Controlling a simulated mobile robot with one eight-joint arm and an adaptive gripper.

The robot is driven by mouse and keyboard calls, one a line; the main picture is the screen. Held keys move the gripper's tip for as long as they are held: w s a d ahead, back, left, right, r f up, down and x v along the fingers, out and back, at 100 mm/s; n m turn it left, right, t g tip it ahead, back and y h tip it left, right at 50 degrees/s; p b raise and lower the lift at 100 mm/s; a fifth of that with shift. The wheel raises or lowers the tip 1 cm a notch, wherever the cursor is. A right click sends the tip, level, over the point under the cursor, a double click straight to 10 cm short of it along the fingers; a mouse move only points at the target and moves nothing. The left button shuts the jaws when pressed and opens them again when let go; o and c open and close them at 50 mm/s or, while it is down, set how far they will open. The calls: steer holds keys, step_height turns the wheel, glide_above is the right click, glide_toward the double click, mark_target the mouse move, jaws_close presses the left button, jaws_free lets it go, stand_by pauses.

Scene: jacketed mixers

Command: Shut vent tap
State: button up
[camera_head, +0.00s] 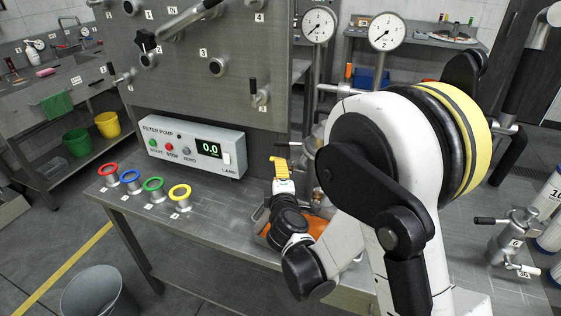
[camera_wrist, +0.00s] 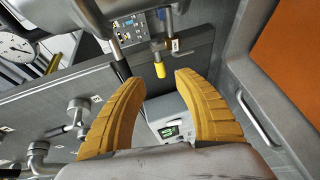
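My gripper (camera_head: 280,163) shows its yellow fingers above the back of the bench, just right of the filter pump box. In the wrist view my gripper (camera_wrist: 158,85) is open, its two curved fingers apart with nothing between them. A tap with a yellow handle (camera_wrist: 160,70) hangs from a vertical pipe beyond the fingertips, apart from them. I cannot read a label that marks it as the vent tap. A black-handled tap (camera_head: 260,93) sits low on the grey panel in the head view. My arm hides part of the bench and pipework.
The filter pump box (camera_head: 195,145) stands below the panel and reads 0.0. Two gauges (camera_head: 319,25) (camera_head: 387,31) rise behind my arm. Red, blue, green and yellow rings (camera_head: 154,185) line the bench's left end. An orange surface (camera_head: 310,226) lies beneath my arm. A bucket (camera_head: 97,291) stands below.

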steer(key=w, duration=0.2)
steer(key=w+f+b, duration=0.1)
steer(key=w, duration=0.2)
steer(key=w+b, duration=0.1)
steer(key=w, duration=0.2)
steer(key=shift+w+a+f, duration=0.2)
steer(key=shift+a+f, duration=0.05)
steer(key=shift+a, duration=0.05)
steer(key=shift+c, duration=0.4)
jaws_close()
